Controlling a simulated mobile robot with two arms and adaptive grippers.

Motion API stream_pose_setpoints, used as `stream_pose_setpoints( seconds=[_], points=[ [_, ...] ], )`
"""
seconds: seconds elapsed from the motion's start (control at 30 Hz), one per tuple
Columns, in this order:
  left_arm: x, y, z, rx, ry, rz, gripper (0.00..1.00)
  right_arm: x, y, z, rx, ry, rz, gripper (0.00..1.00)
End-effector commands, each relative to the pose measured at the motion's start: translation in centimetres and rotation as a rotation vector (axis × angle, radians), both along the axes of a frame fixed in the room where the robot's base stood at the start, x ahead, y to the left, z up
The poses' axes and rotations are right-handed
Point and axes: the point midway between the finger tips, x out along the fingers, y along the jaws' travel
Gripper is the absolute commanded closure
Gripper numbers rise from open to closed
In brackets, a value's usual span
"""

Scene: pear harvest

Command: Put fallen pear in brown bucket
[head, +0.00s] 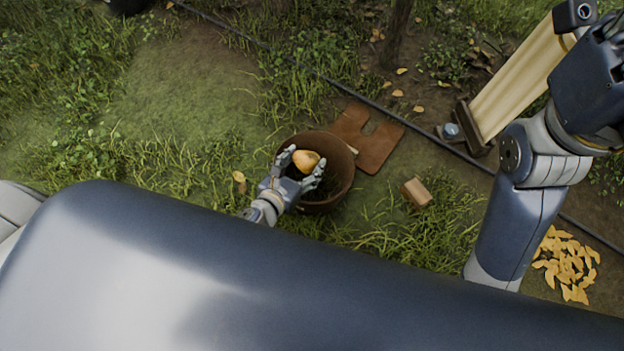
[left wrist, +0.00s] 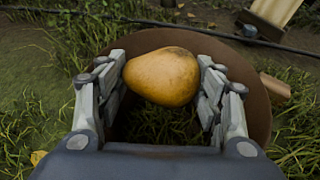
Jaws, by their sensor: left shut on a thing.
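A yellow-orange pear (head: 306,161) is held between the fingers of my left gripper (head: 304,172), which is shut on it. In the left wrist view the pear (left wrist: 163,76) sits between the two finger pads of the gripper (left wrist: 162,82). The brown bucket (head: 340,173) stands on the grass under the gripper. Its rim (left wrist: 262,112) curves around behind the pear in the left wrist view, and grass shows inside it. The pear is over the bucket's opening; its exact height above the rim is hard to tell. My right arm is at the right, its gripper not clearly visible.
A flat brown piece (head: 376,151) lies behind the bucket, and a small brown block (head: 416,193) lies to its right. A dark hose (head: 440,137) crosses the ground. Yellow leaves (head: 567,262) are piled at lower right. Open grass (head: 180,90) lies at left.

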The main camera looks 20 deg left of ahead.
Motion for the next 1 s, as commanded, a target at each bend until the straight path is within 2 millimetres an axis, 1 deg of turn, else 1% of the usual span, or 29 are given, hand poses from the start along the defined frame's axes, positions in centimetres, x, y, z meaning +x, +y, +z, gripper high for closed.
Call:
stream_pose_setpoints(
  seconds=[0.2, 0.23, 0.27, 0.3, 0.33, 0.77, 0.87, 1.0],
  points=[
    [0.0, 0.0, 0.1, 0.0, -0.001, 0.0, 0.66, 0.0, 0.0, 0.1, 0.0, 0.0, 0.0, 0.6],
    [0.0, 0.0, 0.1, 0.0, -0.001, 0.0, 0.34, 0.0, 0.0, 0.0, 0.0, 0.0, 0.0, 0.6],
    [0.0, 0.0, 0.1, 0.0, -0.001, 0.0, 0.27, 0.0, 0.0, 0.0, 0.0, 0.0, 0.0, 0.6],
    [0.0, 0.0, 0.1, 0.0, -0.001, 0.0, 0.18, 0.0, 0.0, 0.0, 0.0, 0.0, 0.0, 0.6],
    [0.0, 0.0, 0.1, 0.0, -0.001, 0.0, 0.15, 0.0, 0.0, 0.0, 0.0, 0.0, 0.0, 0.6],
    [-0.3, 0.1, 0.1, 0.0, 0.001, 0.0, 0.15, 0.0, 0.0, 0.0, 0.0, 0.002, 0.0, 0.6],
    [-1.2, 0.2, 0.4, 0.0, 0.002, 0.0, 0.15, 0.0, 0.0, 0.0, 0.0, 0.002, 0.0, 0.6],
    [-3.3, 0.6, 1.3, 0.0, 0.003, -0.002, 0.15, 0.0, 0.0, 0.0, 0.0, 0.001, 0.0, 0.6]
  ],
)
